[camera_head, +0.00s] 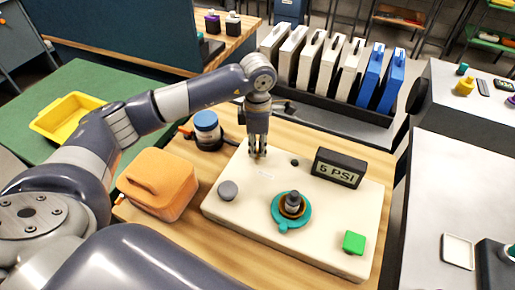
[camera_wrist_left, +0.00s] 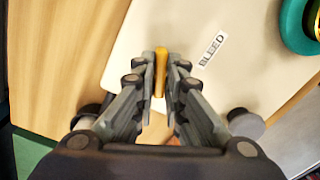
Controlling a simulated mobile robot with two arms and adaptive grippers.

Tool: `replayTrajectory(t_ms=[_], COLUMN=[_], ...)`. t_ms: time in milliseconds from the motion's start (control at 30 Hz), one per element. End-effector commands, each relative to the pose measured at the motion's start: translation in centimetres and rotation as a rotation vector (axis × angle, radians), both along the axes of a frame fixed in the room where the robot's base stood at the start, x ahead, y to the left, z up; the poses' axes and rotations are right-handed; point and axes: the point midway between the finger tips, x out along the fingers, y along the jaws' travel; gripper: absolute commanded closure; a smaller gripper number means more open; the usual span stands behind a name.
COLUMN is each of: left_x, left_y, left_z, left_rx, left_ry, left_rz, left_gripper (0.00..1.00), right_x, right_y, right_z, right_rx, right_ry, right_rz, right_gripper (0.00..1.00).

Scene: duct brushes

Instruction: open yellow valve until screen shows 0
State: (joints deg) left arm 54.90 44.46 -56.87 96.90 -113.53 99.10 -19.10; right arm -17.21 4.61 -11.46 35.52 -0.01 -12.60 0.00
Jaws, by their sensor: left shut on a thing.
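My left gripper (camera_head: 258,154) points down at the back left of the cream panel (camera_head: 232,223). In the left wrist view, its fingertips (camera_wrist_left: 160,68) are shut on the yellow valve (camera_wrist_left: 160,72), a narrow upright handle between them. A "BLEED" label (camera_wrist_left: 212,50) lies beside the valve on the panel. In the head view the fingers hide most of the valve. The black screen (camera_head: 339,168) stands at the panel's back right and shows what looks like 5 or 6 PSI. My right gripper is not in view.
The panel also carries a grey knob (camera_head: 228,191), a teal ring fitting (camera_head: 291,212) and a green block (camera_head: 354,242). An orange case (camera_head: 158,184) and a blue-lidded jar (camera_head: 206,122) stand to the left. A rack of upright binders (camera_head: 330,68) is behind.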

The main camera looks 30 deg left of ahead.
Motion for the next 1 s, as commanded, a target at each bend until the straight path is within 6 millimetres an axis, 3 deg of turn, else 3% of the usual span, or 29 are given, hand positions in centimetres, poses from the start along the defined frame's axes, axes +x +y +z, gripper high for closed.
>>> replayTrajectory(t_ms=[400,1000], left_x=[0.1,0.1], left_y=[0.1,0.1], left_z=[-0.1,0.1], left_rx=[0.001,0.0], left_ry=[-0.002,-0.002], left_rz=[0.397,0.912], left_gripper=[1.0,1.0], right_x=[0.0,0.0], right_y=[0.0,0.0], right_z=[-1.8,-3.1], right_rx=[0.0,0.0], right_ry=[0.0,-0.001], right_rz=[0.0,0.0], right_gripper=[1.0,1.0])
